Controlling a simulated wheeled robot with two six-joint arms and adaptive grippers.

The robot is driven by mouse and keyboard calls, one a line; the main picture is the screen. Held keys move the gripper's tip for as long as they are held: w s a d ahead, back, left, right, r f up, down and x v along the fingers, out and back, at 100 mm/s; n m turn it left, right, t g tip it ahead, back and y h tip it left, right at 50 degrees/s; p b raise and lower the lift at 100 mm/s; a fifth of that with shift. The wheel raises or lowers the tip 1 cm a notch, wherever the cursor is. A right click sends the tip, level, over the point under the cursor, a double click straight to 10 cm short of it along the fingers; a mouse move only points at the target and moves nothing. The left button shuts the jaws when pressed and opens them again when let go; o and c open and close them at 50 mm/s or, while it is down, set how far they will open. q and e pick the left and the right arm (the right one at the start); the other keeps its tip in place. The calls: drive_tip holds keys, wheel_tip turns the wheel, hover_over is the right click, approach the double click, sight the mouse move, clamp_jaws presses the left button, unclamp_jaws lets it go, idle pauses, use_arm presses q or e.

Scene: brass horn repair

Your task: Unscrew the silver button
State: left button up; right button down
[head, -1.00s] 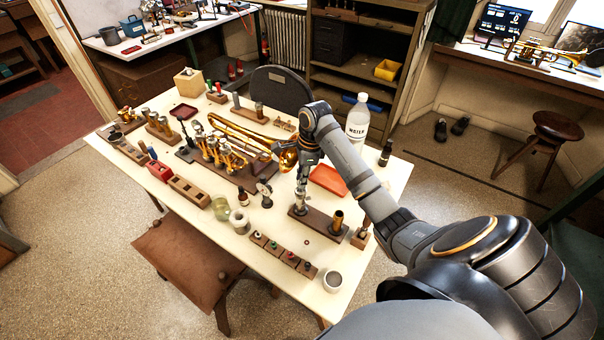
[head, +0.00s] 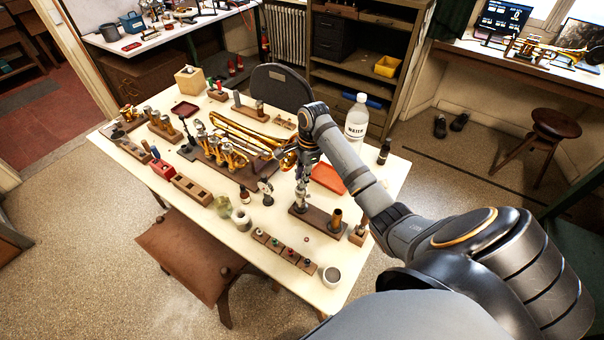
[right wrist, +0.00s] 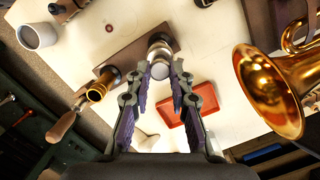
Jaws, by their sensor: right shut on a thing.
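A silver valve (head: 300,205) stands upright at the left end of a dark wooden block (head: 322,217). In the right wrist view its silver button (right wrist: 160,70) faces the camera, between the fingertips. My right gripper (head: 302,187) points down over the valve. In the right wrist view its two fingers (right wrist: 163,66) are shut on the silver button from both sides. The exact contact is partly hidden by the fingertips. My left gripper is not in view.
A brass cylinder (head: 336,218) stands on the same block, close to the right. A red-orange tray (head: 328,178), a water bottle (head: 356,118) and a brass horn (head: 243,135) lie or stand beyond. A white cup (head: 331,276) is at the near corner. Some bare tabletop surrounds the block.

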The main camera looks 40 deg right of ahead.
drive_tip(key=shift+r+n+p, duration=0.1)
drive_tip(key=shift+n+p, duration=0.7)
drive_tip(key=shift+n, duration=0.8)
drive_tip(key=shift+n+g+p, duration=0.3)
drive_tip(key=shift+n+p, duration=0.3)
drive_tip(key=shift+p, duration=0.05)
drive_tip(key=n+p, duration=0.1)
drive_tip(key=n, duration=0.1)
drive_tip(key=shift+w+n, duration=0.1)
drive_tip(key=shift+n, duration=0.2)
drive_tip(key=shift+n+g, duration=0.3)
drive_tip(key=shift+n, duration=0.4)
drive_tip(key=shift+p, duration=0.3)
